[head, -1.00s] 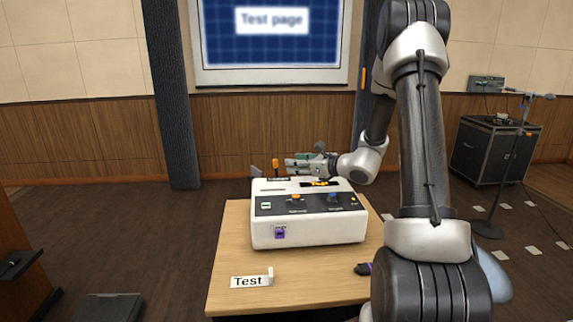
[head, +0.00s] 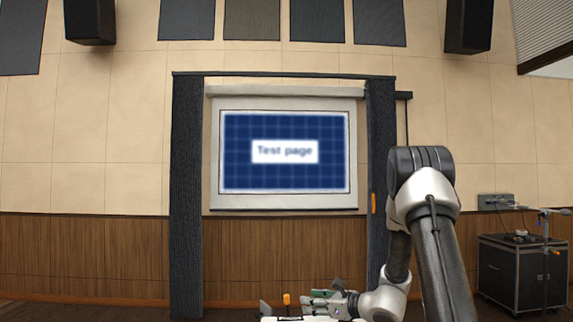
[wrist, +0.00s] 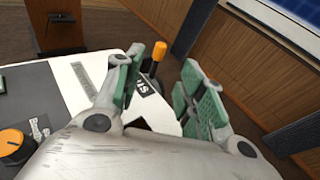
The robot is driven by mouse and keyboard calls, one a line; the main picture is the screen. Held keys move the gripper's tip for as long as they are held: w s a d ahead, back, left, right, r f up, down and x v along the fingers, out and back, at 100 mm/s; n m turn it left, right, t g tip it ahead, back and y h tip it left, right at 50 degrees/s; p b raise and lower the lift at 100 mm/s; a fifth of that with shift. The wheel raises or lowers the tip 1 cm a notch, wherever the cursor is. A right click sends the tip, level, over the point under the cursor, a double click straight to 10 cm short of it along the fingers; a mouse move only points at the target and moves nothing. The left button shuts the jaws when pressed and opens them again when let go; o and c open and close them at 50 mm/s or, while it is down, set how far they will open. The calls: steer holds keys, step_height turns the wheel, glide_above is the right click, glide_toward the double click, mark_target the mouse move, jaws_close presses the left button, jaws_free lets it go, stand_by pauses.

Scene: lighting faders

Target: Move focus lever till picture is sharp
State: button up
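The projected picture (head: 284,178) on the screen reads "Test page" in a white box over a blue grid. Its letters and grid lines are soft and blurred. The focus lever, with an orange tip (head: 287,299), stands up at the bottom of the head view. In the wrist view the orange tip (wrist: 159,51) shows just beyond the gap between the fingers. My gripper (head: 320,298) is open, and its green-padded fingers (wrist: 160,76) are apart with nothing clamped between them.
The white projector body (wrist: 85,80) lies under my gripper, with an orange-capped knob (wrist: 11,141) at lower left. Dark pillars flank the screen. A black equipment case (head: 515,275) and a microphone stand are at the right.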

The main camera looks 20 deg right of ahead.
mark_target(287, 295)
stand_by(0.3)
steer(key=shift+a+f, duration=0.35)
steer(key=shift+a, duration=0.05)
steer(key=w+n, duration=0.1)
steer(key=w+n+g+y, duration=0.1)
steer(key=w+y, duration=0.1)
steer(key=w, duration=0.1)
steer(key=shift+a+n, duration=0.25)
steer(key=shift+n, duration=0.15)
steer(key=w+a+n+g, duration=0.1)
steer(key=w, duration=0.1)
steer(key=w+a+n+g+y, duration=0.1)
steer(key=w+g, duration=0.1)
steer(key=w+a+f+g+y, duration=0.1)
steer(key=w+a+g, duration=0.1)
steer(key=shift+w+f+n, duration=0.1)
steer(key=shift+n, duration=0.3)
jaws_close()
